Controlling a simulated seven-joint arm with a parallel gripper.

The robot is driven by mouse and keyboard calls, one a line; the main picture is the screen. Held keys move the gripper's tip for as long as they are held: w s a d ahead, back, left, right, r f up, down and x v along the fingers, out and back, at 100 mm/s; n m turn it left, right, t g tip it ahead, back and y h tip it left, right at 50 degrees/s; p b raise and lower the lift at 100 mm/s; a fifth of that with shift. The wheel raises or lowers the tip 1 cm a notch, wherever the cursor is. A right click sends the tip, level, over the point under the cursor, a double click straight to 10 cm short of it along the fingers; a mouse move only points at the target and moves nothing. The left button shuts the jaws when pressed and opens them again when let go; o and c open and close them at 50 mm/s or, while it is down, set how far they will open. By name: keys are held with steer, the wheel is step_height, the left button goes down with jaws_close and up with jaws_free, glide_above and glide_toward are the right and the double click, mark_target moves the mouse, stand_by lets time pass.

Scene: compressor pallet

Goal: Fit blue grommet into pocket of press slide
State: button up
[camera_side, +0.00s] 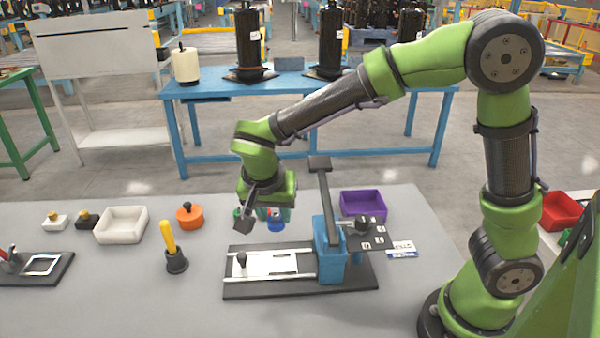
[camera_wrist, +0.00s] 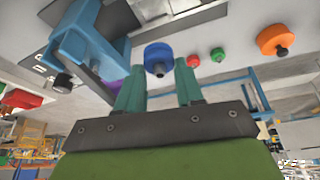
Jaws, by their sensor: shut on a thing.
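The blue grommet (camera_wrist: 158,58) is between the tips of my gripper's teal fingers (camera_wrist: 159,74) in the wrist view. In the side view, the grommet (camera_side: 276,224) shows low beside my gripper (camera_side: 268,213), which is shut on it behind the press slide. The press slide (camera_side: 272,263) is a pale plate between rails on a black base, with a black knob at its left end. Its pocket is too small to make out clearly. The grommet is apart from the slide. The blue press body (camera_side: 331,262) stands at the slide's right, with a raised dark lever (camera_side: 325,200).
A purple bin (camera_side: 363,204) stands behind the press. An orange pot (camera_side: 190,216), a white tray (camera_side: 121,225) and a yellow-handled tool (camera_side: 169,240) are to the left. Red (camera_wrist: 193,58) and green (camera_wrist: 217,54) pieces lie near the grommet in the wrist view. The front table area is clear.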

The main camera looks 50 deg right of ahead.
steer(key=shift+s+d+f+m, duration=0.35)
steer(key=shift+f+m, duration=0.15)
steer(key=shift+f, duration=0.1)
glide_above(283, 259)
steer(key=s+a, duration=0.1)
steer(key=a, duration=0.1)
step_height(283, 259, down, 10)
steer(key=shift+d+r, duration=0.15)
steer(key=shift+r, duration=0.05)
steer(key=shift+f, duration=0.15)
steer(key=o, duration=1)
